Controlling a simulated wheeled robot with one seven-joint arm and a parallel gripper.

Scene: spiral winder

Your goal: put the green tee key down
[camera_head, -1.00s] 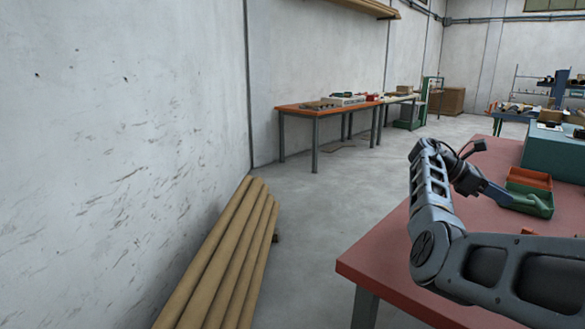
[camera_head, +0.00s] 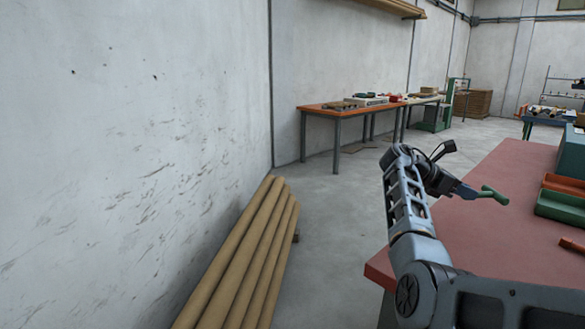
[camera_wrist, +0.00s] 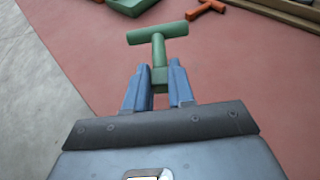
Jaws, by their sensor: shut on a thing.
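The green tee key (camera_wrist: 157,36) is held in my gripper (camera_wrist: 158,92), which is shut on its stem. In the wrist view its crossbar points away from the jaws, over the red table top (camera_wrist: 90,50). In the head view my gripper (camera_head: 470,192) and the green tee key (camera_head: 494,195) are over the left part of the red table (camera_head: 500,235). The gap between the key and the table top is hard to judge.
A green tray (camera_head: 562,208) and an orange tray (camera_head: 565,184) stand right of my gripper. An orange tee key (camera_wrist: 205,9) lies on the table. The table near the gripper is bare. Long brown tubes (camera_head: 245,255) lie by the wall.

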